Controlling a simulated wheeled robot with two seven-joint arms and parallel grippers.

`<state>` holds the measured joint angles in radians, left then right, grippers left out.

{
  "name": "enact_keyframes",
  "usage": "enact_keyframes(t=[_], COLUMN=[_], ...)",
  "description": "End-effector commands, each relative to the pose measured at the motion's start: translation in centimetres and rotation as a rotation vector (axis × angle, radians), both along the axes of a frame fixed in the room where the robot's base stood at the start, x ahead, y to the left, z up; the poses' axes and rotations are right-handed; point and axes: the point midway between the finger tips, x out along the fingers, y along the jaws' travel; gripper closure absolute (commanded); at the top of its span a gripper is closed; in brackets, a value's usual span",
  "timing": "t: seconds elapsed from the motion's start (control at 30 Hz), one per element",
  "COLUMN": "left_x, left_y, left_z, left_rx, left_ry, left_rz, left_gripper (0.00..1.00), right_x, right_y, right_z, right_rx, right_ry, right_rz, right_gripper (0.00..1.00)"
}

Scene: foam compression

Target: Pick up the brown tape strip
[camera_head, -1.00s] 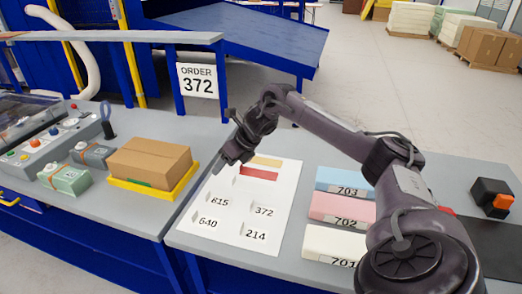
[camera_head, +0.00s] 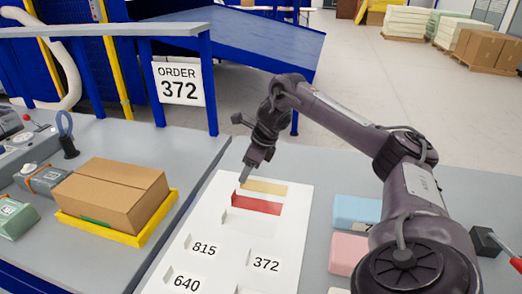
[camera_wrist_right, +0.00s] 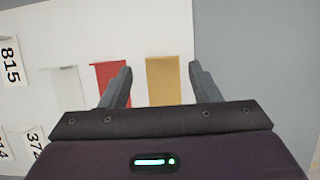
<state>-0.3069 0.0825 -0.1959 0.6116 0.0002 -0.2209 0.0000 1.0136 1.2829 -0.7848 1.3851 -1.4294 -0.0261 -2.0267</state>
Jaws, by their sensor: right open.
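The brown tape strip (camera_head: 265,187) lies at the far end of the white sheet (camera_head: 290,225), just beyond a red strip (camera_head: 250,204). My right gripper (camera_head: 245,172) is above the sheet's far left corner, close to the brown strip's left end. In the right wrist view the brown strip (camera_wrist_right: 164,80) shows between the two open fingers of my right gripper (camera_wrist_right: 160,85). The red strip (camera_wrist_right: 112,75) is partly behind the left finger there. Nothing is held. My left gripper is not in view.
A pale strip (camera_head: 250,222) and number labels such as 372 (camera_head: 266,264) are on the sheet. Blue (camera_head: 355,210) and pink (camera_head: 348,250) blocks stand to the right. A cardboard box (camera_head: 115,193) sits in a yellow tray (camera_head: 150,237) at left.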

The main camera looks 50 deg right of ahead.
Motion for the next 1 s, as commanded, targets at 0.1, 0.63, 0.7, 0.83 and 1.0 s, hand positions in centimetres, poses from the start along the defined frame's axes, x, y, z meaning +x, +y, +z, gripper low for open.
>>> enact_keyframes(t=[0.1,0.63,0.7,0.83,1.0], left_x=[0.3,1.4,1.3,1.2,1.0], left_y=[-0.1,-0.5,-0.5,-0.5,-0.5], left_z=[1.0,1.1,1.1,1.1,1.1], left_rx=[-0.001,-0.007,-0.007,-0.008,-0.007], left_ry=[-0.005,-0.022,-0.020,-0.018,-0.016], left_rz=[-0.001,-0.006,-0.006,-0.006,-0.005], left_gripper=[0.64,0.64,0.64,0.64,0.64], right_x=[0.8,1.5,1.5,1.5,1.5], right_y=[0.4,0.6,0.6,0.6,0.6], right_z=[-1.5,-3.4,-3.4,-3.4,-3.3], right_rx=[0.001,0.000,0.000,0.000,0.000], right_ry=[0.005,0.000,0.000,0.000,0.000], right_rz=[-0.001,-0.001,-0.001,-0.001,-0.001], right_gripper=[0.44,0.58,0.67,0.84,0.89])
